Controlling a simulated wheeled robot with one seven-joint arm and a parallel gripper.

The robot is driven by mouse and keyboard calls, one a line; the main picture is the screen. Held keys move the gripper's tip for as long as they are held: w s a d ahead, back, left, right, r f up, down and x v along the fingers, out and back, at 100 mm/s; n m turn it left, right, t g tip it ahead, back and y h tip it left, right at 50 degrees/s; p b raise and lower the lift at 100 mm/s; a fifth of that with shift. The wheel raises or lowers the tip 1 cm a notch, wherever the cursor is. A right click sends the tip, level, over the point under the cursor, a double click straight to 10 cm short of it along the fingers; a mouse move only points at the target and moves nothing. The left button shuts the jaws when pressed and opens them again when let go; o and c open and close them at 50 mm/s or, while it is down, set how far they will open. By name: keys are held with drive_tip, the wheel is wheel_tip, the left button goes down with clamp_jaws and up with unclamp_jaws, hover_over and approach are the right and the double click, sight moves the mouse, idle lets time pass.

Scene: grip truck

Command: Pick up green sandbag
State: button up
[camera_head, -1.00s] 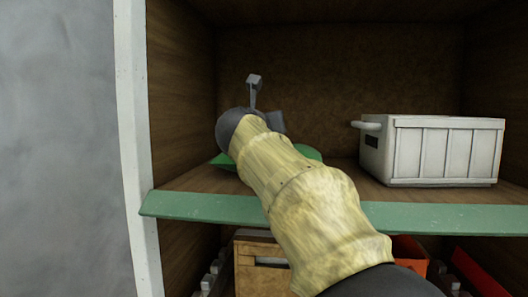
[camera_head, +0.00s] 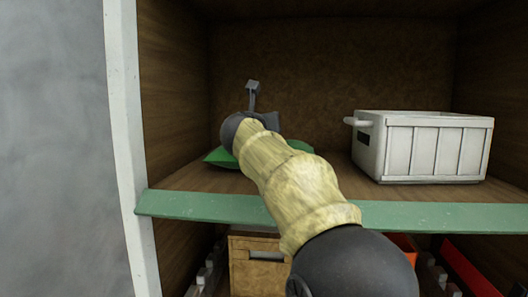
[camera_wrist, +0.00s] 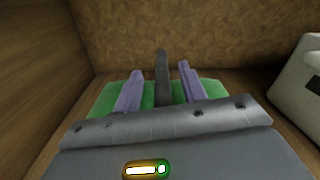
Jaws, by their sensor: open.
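The green sandbag (camera_head: 217,156) lies on the shelf near its left side, mostly hidden behind my arm in the head view. In the wrist view the sandbag (camera_wrist: 100,102) lies under and around my fingers. My gripper (camera_wrist: 158,70) is open, its two purple-grey fingers pointing toward the back wall over the bag. A dark grey strip (camera_wrist: 162,80) stands between the fingers; it looks like the bag's handle. I cannot tell whether the fingers touch it. The fingertips are hidden in the head view.
A white crate (camera_head: 435,150) stands to the right on the same shelf, and its corner shows at right in the wrist view. The left cabinet wall (camera_head: 175,95) is close to the bag. The green shelf edge (camera_head: 440,216) runs below my arm. A wooden box (camera_head: 258,270) sits underneath.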

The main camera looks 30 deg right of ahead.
drive_tip(key=shift+s, duration=0.1)
drive_tip(key=shift+d, duration=0.15)
clamp_jaws()
drive_tip(key=shift+r, duration=0.1)
idle(1.2)
drive_tip(key=shift+r, duration=0.3)
drive_tip(key=shift+f, duration=0.1)
